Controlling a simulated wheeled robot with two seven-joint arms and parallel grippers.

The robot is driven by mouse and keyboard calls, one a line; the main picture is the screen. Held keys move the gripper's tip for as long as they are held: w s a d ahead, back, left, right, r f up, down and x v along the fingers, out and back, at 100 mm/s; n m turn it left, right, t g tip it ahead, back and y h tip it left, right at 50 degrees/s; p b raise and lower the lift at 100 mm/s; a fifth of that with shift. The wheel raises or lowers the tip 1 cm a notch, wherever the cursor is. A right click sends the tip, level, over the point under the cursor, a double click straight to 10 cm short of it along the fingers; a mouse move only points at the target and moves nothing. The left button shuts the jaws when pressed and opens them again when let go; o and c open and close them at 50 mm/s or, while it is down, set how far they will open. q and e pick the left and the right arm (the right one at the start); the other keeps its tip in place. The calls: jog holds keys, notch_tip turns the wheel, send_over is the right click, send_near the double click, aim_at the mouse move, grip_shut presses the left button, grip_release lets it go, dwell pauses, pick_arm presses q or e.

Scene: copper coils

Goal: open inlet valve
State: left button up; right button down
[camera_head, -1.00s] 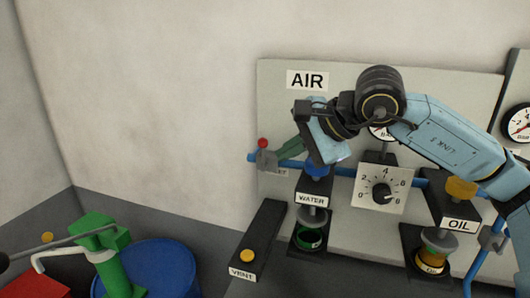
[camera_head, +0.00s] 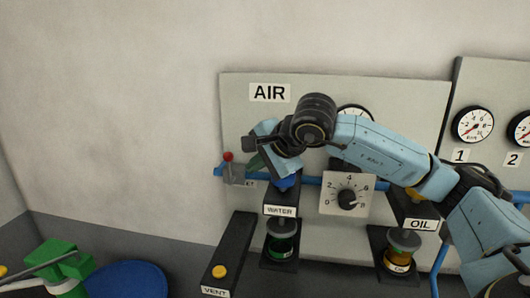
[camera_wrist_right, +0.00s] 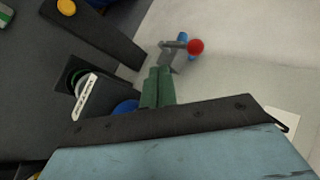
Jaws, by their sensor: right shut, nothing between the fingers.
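The inlet valve (camera_head: 236,173) is a grey fitting on the blue pipe at the left edge of the AIR panel. Its short lever ends in a red ball (camera_head: 228,156) that stands above the pipe. In the right wrist view the valve (camera_wrist_right: 172,52) and red ball (camera_wrist_right: 196,46) lie just beyond my fingertips. My right gripper (camera_head: 254,163) is shut and empty, its green fingers just right of the valve. The fingertips (camera_wrist_right: 160,72) point at the valve, close to it; I cannot tell whether they touch. My left gripper is out of view.
The WATER unit (camera_head: 280,211) is below my right gripper, with the VENT box (camera_head: 226,255) to its left. A dial (camera_head: 347,194) and the OIL unit (camera_head: 420,224) are to the right. A blue drum (camera_head: 125,280) and green pump (camera_head: 60,260) stand lower left. The wall left is clear.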

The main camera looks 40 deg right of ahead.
aim_at(230, 170)
jog(key=w, duration=0.1)
jog(key=w+f+p, duration=0.1)
jog(key=w, duration=0.1)
jog(key=w+f, duration=0.1)
jog(key=w, duration=0.1)
jog(key=shift+a+p, duration=0.35)
jog(key=shift+p, duration=0.05)
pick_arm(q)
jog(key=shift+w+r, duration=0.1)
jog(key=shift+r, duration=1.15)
pick_arm(e)
jog(key=shift+w+f, duration=0.1)
jog(key=shift+w, duration=0.55)
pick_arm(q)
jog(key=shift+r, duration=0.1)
